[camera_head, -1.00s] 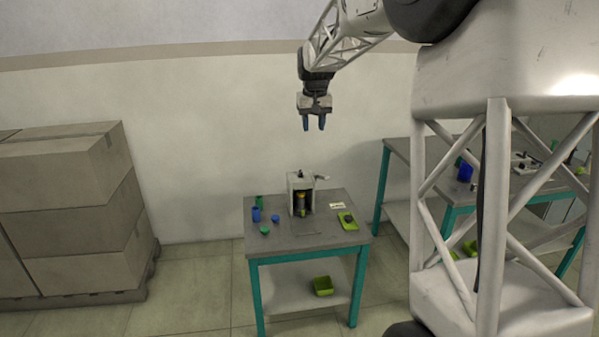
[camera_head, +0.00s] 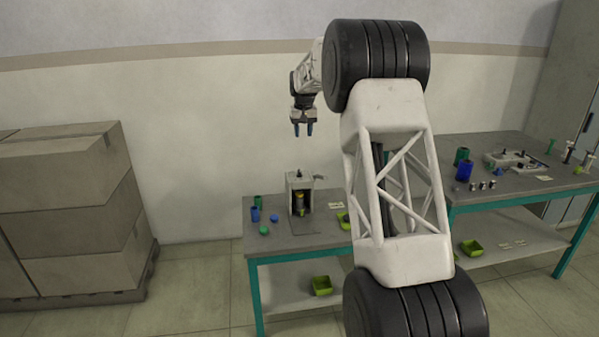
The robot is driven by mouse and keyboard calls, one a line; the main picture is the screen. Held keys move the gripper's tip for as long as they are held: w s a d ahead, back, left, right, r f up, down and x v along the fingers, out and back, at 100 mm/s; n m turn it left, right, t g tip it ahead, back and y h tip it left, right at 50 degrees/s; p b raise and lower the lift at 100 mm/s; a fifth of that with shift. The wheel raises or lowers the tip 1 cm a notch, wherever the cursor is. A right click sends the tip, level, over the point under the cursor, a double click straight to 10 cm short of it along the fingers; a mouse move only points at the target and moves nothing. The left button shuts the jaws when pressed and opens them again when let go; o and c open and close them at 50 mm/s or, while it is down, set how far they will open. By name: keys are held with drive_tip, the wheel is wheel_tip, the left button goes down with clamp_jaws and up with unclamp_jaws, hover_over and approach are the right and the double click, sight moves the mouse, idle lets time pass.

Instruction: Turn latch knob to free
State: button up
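The winding device (camera_head: 300,180), a pale grey housing with a yellow and dark spool inside, stands upright on the small grey-topped table (camera_head: 290,241). A small dark knob (camera_head: 299,173) shows on its top, and a lever-like arm (camera_head: 320,178) sticks out at its upper right. I cannot tell for sure which part is the latch knob.
Green and blue cups (camera_head: 256,208) and round caps (camera_head: 274,218) sit left of the device. A green tray (camera_head: 343,220) is partly hidden behind my arm. A second table (camera_head: 500,190) with parts stands right. Stacked boxes (camera_head: 70,215) stand left.

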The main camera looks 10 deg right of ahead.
approach(300, 173)
drive_tip(key=shift+w+f+g, duration=0.15)
drive_tip(key=shift+w+f, duration=0.2)
drive_tip(key=shift+w, duration=0.2)
drive_tip(key=shift+w+f+g, duration=0.15)
drive_tip(key=shift+w+f, duration=0.25)
drive_tip(key=shift+w, duration=0.15)
drive_tip(key=shift+f, duration=0.15)
drive_tip(key=shift+f, duration=3.75)
clamp_jaws()
